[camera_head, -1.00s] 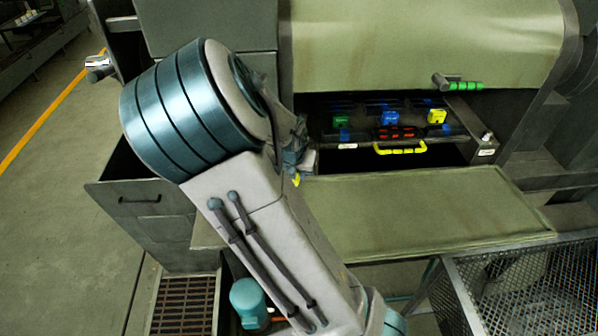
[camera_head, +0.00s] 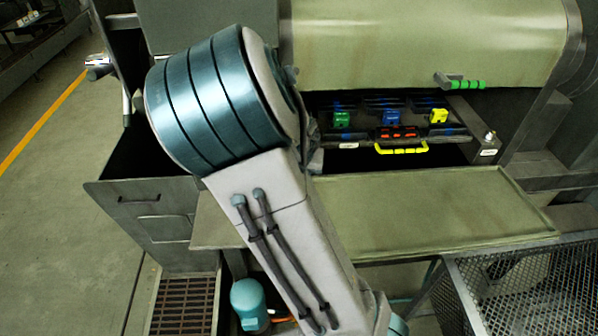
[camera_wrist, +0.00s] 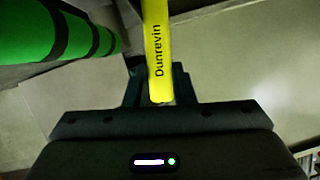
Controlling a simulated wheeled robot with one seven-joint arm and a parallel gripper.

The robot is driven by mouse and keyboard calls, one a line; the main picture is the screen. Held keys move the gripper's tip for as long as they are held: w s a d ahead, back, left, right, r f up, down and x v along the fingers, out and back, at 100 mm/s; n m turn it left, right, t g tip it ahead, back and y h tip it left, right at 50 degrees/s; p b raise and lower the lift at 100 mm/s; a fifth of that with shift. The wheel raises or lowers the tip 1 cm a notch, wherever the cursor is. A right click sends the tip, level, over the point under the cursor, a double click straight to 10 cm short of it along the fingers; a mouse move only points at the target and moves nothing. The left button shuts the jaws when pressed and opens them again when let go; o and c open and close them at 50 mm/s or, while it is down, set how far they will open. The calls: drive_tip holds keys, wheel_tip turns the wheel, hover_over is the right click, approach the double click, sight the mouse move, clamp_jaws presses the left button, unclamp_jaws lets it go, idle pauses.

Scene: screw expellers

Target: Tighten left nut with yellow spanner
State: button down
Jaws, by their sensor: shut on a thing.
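My gripper (camera_wrist: 157,78) is shut on the yellow spanner (camera_wrist: 157,45) in the wrist view. The spanner's flat handle carries the word "Dunrevin" and runs up out of the top of that view, so its far end is hidden. In the head view my own arm hides the gripper and the spanner. The left nut cannot be made out in either view. A small silver fitting (camera_head: 488,138) shows at the right end of the open drawer.
The open drawer holds a green block (camera_head: 341,118), a blue block (camera_head: 391,117) and a yellow block (camera_head: 438,115), with a yellow handle (camera_head: 402,149) in front. A green-gripped lever (camera_head: 466,84) sits above. The green panel (camera_head: 440,210) is bare. A mesh basket (camera_head: 520,290) stands lower right.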

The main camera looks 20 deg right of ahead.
drive_tip(key=shift+r, duration=0.15)
drive_tip(key=shift+r+p, duration=0.5)
drive_tip(key=shift+r, duration=0.4)
drive_tip(key=shift+r, duration=0.2)
drive_tip(key=shift+r, duration=0.85)
drive_tip(key=s+a, duration=0.2)
drive_tip(key=s, duration=0.4)
drive_tip(key=s+a+r, duration=0.1)
drive_tip(key=s, duration=0.5)
drive_tip(key=shift+s+a+r, duration=0.25)
drive_tip(key=shift+a+r, duration=0.05)
drive_tip(key=shift+a, duration=0.05)
